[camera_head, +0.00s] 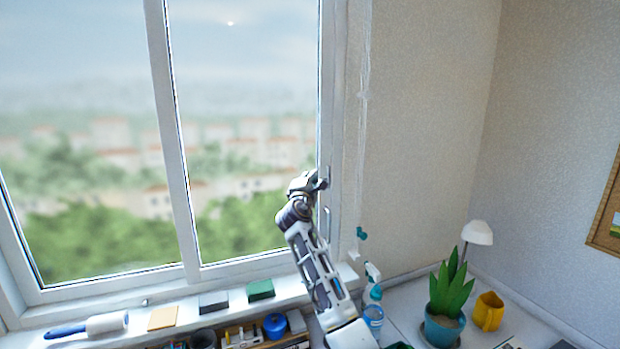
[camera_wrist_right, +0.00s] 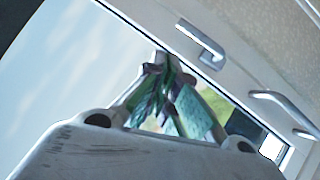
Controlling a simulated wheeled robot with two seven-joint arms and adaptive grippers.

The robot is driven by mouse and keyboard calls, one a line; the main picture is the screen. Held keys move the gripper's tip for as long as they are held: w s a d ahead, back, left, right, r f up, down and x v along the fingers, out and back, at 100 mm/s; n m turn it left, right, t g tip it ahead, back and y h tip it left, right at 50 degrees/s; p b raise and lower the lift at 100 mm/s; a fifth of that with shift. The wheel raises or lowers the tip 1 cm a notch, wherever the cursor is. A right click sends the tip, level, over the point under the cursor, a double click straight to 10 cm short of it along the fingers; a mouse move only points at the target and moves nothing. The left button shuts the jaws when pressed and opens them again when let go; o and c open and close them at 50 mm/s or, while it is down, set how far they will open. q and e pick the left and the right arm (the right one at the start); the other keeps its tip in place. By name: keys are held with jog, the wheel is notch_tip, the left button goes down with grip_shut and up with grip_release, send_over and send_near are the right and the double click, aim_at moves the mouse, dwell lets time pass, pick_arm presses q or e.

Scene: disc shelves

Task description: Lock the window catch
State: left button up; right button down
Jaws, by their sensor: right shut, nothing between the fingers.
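The window (camera_head: 245,120) has a white frame, and a metal catch (camera_wrist_right: 203,42) with a small lever sits on its right-hand upright in the wrist view. In the head view the catch is mostly hidden near my right gripper (camera_head: 320,184). My right gripper, also in the wrist view (camera_wrist_right: 162,66), is shut and empty. Its tips are in front of the glass edge, beside the catch; I cannot tell whether they touch the frame. My left gripper is not in view.
A curved pull handle (camera_wrist_right: 282,108) is on the same upright below the catch. The sill holds a paint roller (camera_head: 105,324), sponge blocks (camera_head: 213,301) and a green block (camera_head: 260,289). A spray bottle (camera_head: 373,293), potted plant (camera_head: 443,328) and yellow cup (camera_head: 488,312) stand to the right.

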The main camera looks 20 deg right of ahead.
jog(key=r+b+v, duration=0.1)
jog(key=b+v, duration=0.1)
jog(key=v, duration=0.6)
jog(key=shift+s+a, duration=0.4)
jog(key=shift+s, duration=0.05)
dwell(0.6)
